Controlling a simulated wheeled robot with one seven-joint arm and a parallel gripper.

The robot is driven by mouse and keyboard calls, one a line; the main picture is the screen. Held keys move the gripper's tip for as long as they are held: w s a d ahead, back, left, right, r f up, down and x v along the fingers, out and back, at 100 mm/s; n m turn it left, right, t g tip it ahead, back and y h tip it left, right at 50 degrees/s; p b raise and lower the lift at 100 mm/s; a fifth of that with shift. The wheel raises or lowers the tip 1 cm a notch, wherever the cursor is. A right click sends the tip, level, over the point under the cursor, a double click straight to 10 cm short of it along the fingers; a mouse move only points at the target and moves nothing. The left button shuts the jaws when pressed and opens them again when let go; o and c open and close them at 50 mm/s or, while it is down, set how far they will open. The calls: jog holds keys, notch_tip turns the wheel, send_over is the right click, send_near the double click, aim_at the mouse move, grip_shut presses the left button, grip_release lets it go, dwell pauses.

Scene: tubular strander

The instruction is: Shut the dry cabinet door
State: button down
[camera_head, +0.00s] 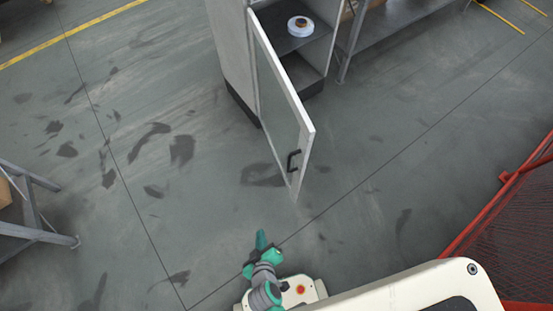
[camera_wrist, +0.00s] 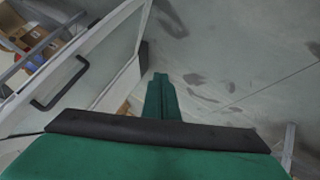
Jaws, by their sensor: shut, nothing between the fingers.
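The dry cabinet (camera_head: 234,50) stands at the top middle of the head view. Its glass door (camera_head: 281,95) with a pale frame is wide open, swung out toward me. A black handle (camera_head: 293,161) sits near the door's free edge. My gripper (camera_head: 261,239) is shut and empty, in front of the door and apart from the handle. In the wrist view the green fingers of my gripper (camera_wrist: 158,95) are together. The door (camera_wrist: 105,55) and its handle (camera_wrist: 60,84) lie to their left there. The cabinet's inside is only partly visible.
A white and blue spool (camera_head: 300,27) lies on a cabinet shelf. A metal rack (camera_head: 345,62) stands right of the cabinet. A grey metal frame (camera_head: 35,235) is at the left and a red mesh barrier (camera_head: 500,220) at the right. The floor left of the door is clear.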

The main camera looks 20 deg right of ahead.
jog(key=w+d+f+n+g+h, duration=0.1)
jog(key=w+d+h, duration=0.1)
jog(key=w+h, duration=0.35)
jog(key=w+d+f+n+g+h, duration=0.1)
jog(key=w+d+f+h, duration=0.15)
jog(key=w, duration=0.55)
jog(key=w+a+r+m+g+h, duration=0.1)
jog(key=w+a+r+m+h, duration=0.2)
jog(key=r, duration=0.5)
jog(key=w+a+r+m+g+h, duration=0.1)
jog(key=w+a+r+h, duration=0.3)
jog(key=r, duration=0.4)
jog(key=w+d+h, duration=0.1)
jog(key=d, duration=1.3)
jog(key=shift+d, duration=0.25)
jog(key=shift+w+f, duration=0.1)
